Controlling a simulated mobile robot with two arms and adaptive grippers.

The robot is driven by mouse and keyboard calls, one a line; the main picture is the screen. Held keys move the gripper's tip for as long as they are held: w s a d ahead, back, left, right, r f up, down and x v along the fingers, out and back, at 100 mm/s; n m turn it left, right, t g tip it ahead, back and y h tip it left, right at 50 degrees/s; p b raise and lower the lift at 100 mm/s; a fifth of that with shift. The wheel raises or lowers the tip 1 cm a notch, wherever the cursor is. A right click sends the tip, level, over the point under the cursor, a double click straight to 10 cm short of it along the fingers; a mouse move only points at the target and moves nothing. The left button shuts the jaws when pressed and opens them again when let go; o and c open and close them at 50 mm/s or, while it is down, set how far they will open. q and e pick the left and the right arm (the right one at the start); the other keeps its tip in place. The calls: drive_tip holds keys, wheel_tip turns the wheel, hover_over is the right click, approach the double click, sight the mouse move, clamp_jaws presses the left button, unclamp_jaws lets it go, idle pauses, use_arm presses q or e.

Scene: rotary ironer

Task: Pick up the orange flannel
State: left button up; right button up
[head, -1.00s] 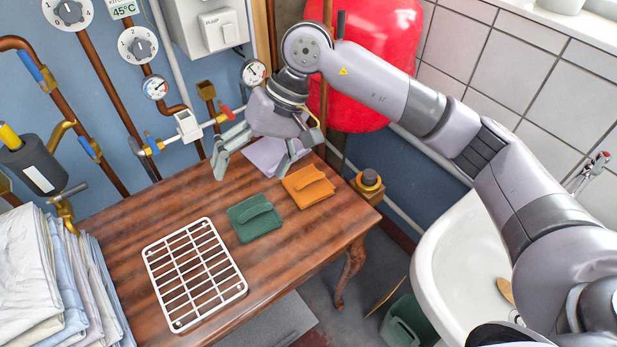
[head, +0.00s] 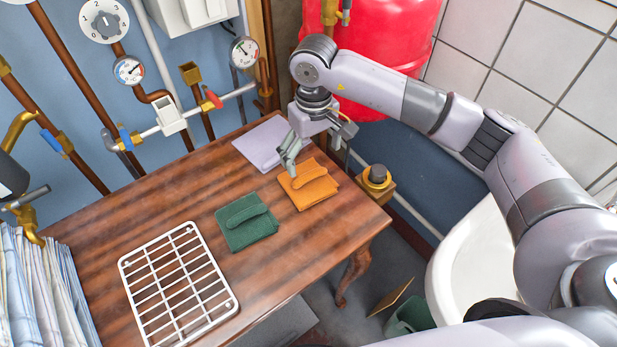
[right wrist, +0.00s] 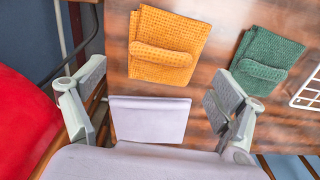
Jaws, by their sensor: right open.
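The orange flannel (head: 308,185) lies folded on the wooden table near its right end, with a rolled fold on top. It also shows in the right wrist view (right wrist: 180,38), beyond the fingertips. My right gripper (head: 312,158) is open and empty, above the table at the flannel's back edge. In the right wrist view its two fingers (right wrist: 155,85) are spread wide, with a lilac cloth (right wrist: 150,118) showing between them. I cannot tell how high it is above the table. My left gripper is not in view.
A green flannel (head: 246,221) lies left of the orange one, and a white wire rack (head: 180,283) is further left. The lilac cloth (head: 262,143) lies behind. A red tank (head: 375,50) and a brass-based knob (head: 377,178) stand near the table's right end.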

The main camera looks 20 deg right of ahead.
sight(310, 174)
drive_tip(key=shift+f, duration=0.6)
drive_tip(key=shift+a+f, duration=0.1)
drive_tip(key=shift+f, duration=0.25)
drive_tip(key=f, duration=0.1)
drive_tip(key=f+p, duration=0.1)
drive_tip(key=f, duration=0.1)
drive_tip(key=shift+w+a+f, duration=0.2)
drive_tip(key=shift+f, duration=0.55)
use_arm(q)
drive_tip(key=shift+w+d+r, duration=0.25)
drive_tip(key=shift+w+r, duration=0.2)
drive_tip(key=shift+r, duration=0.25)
use_arm(e)
drive_tip(key=shift+c, duration=0.6)
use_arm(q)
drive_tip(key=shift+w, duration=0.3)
use_arm(e)
drive_tip(key=c, duration=0.9)
drive_tip(key=shift+o, duration=0.2)
drive_tip(key=shift+r, duration=0.1)
